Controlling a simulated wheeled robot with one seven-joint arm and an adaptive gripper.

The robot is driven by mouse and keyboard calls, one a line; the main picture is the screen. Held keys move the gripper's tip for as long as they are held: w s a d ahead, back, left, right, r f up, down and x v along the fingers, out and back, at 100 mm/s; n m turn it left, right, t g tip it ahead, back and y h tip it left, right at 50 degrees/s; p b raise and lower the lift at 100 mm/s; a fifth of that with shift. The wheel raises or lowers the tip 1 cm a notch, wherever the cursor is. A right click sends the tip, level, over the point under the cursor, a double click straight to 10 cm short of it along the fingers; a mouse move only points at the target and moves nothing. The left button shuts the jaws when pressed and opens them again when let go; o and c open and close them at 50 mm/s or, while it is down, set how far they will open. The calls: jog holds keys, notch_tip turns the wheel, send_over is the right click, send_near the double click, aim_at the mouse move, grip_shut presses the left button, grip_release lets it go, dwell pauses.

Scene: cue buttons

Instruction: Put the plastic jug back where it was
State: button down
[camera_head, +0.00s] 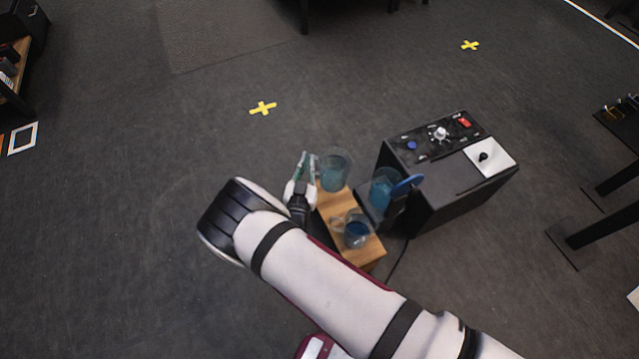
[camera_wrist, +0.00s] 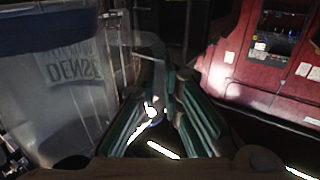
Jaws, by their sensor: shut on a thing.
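A clear plastic jug (camera_head: 335,170) with a bluish tint is at the far end of a small wooden stand (camera_head: 370,250). I cannot tell whether it rests on the stand or hangs just above it. My gripper (camera_head: 308,163) is at its left side, shut on its handle. In the wrist view the jug (camera_wrist: 60,100) fills the left side, with a label reading "DENSE", and its handle runs between the green fingers of my gripper (camera_wrist: 158,100). A second clear jug (camera_head: 357,232) with blue contents stands at the near end of the stand.
A black machine (camera_head: 450,190) with a knob and buttons stands right of the stand. A clear blue-tinted vessel (camera_head: 382,188) sits at its left side beside a blue disc (camera_head: 407,185). Yellow crosses (camera_head: 263,108) mark the open floor. Dark table legs (camera_head: 600,210) are at the right.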

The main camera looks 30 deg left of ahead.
jog(key=shift+f+b, duration=1.65)
jog(key=shift+f, duration=2.15)
jog(key=shift+f, duration=0.1)
jog(key=c, duration=1.7)
grip_release()
jog(key=shift+s+d, duration=0.1)
jog(key=shift+s, duration=0.25)
jog(key=p+v, duration=0.4)
jog(key=v, duration=0.7)
jog(key=shift+s, duration=0.15)
jog(key=shift+s, duration=0.1)
